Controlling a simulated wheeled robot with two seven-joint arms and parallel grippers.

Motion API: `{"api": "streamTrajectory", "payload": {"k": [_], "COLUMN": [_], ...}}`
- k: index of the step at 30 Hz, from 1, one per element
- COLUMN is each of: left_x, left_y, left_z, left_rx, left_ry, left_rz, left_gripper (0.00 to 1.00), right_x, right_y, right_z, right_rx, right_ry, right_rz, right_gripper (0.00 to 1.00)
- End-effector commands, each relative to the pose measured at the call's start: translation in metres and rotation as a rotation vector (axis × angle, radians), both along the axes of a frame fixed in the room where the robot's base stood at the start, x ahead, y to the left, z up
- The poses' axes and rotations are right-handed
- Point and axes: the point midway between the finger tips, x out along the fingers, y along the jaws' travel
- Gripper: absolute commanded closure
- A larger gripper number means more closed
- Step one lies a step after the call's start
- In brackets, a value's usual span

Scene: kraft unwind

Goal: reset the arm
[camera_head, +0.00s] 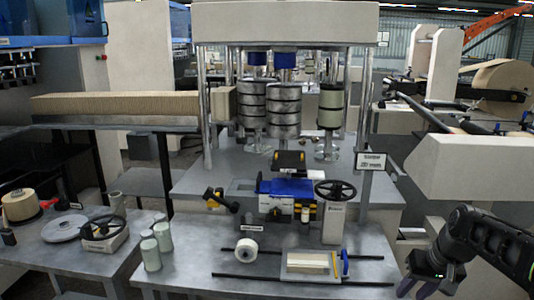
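My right arm comes in from the lower right corner, black with a green light near its wrist. My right gripper (416,287) hangs at the bottom edge, just right of the front table (200,255). Its fingers look spread apart with nothing visible between them, and their tips are near the picture's lower edge. My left arm and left gripper are not in view.
The front table holds a white roll (246,249), a framed tray (310,263) and dark rods. Behind stands a machine with a blue block (286,187) and handwheel (335,190). Green-grey cylinders (151,254) stand at left. A beige machine body (475,168) is above my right arm.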

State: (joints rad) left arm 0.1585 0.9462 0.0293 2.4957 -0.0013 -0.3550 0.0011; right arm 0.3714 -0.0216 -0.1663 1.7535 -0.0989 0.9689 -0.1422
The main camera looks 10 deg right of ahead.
Motion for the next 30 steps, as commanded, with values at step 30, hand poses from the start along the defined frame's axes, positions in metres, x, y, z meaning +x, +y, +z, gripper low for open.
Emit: {"api": "streamTrajectory", "payload": {"k": [30], "left_x": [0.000], "left_y": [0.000], "left_z": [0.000], "left_rx": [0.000], "left_ry": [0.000], "left_rz": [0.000], "left_gripper": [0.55], "right_x": [-0.161], "right_y": [0.383], "right_z": [-0.378], "right_rx": [0.259], "right_ry": [0.187], "right_rz": [0.291], "right_gripper": [0.66]}}
